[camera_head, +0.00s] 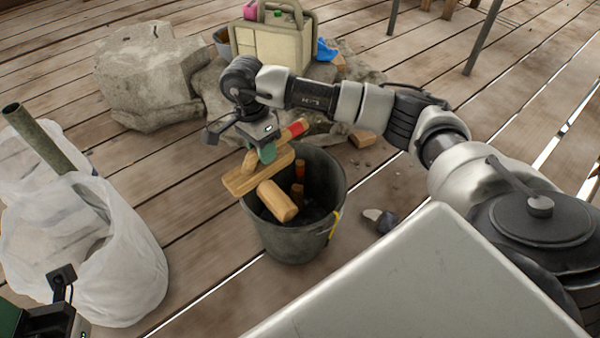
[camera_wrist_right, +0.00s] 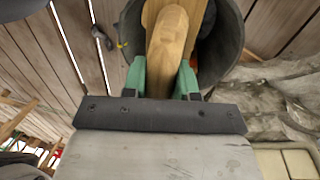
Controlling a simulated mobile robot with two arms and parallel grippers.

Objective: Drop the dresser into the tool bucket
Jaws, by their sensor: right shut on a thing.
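The dresser (camera_head: 240,181), a pale wooden tool with a flat block, is held over the left rim of the tool bucket (camera_head: 290,240). My right gripper (camera_head: 265,152), with green fingertips, is shut on it from above. In the right wrist view the rounded wood of the dresser (camera_wrist_right: 170,45) lies between the green fingers (camera_wrist_right: 163,80), with the dark bucket (camera_wrist_right: 226,45) behind. A wooden cylinder (camera_head: 278,201) shows at the bucket mouth below the dresser; its other end is hidden. My left gripper (camera_head: 52,312) shows only partly at the lower left.
Wooden handles (camera_head: 299,178) stand inside the bucket. A white bag (camera_head: 110,250) with a pipe (camera_head: 38,138) stands at left. Rocks (camera_head: 150,80) and a beige tool bag (camera_head: 272,42) are behind. A hammer (camera_head: 381,218) lies right of the bucket on the planks.

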